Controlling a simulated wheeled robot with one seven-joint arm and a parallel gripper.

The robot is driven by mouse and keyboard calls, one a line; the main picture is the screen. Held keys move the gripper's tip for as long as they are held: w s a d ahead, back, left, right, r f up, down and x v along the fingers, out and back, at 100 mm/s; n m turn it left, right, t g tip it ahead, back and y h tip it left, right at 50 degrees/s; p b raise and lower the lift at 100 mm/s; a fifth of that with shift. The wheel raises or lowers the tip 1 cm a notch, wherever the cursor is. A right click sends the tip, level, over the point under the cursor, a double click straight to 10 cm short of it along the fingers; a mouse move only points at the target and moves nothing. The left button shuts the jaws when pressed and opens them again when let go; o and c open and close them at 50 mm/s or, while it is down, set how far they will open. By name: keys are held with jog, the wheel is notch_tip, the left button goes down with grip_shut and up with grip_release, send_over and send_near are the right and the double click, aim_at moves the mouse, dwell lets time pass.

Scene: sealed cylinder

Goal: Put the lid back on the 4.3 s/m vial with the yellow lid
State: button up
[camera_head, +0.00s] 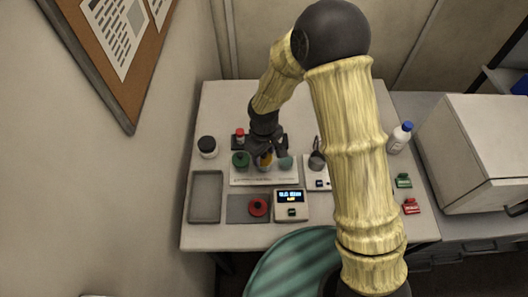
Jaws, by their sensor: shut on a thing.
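My gripper (264,153) points down over the middle of the white rack (262,181). It is shut on a small yellow-orange thing, which looks like the yellow lid (264,161). The jaws hide most of it, and I cannot tell whether it touches a vial below. A green-topped vial (241,159) stands just left of the gripper and a teal-topped one (286,162) just right. The vial under the gripper is mostly hidden, and no 4.3 label is legible.
A red lid (258,207) lies on a grey mat (236,208). A meter with a lit display (291,204) is beside it. A grey tray (206,196), black-capped jar (207,147), red-capped vial (240,136) and blue-capped bottle (399,138) stand around. My arm hides the table's right middle.

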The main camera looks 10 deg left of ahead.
jog(key=o, duration=1.5)
jog(key=shift+r+p, duration=2.6)
jog(key=shift+r, duration=0.95)
grip_shut()
jog(key=shift+f+b, duration=1.75)
jog(key=shift+f, duration=0.55)
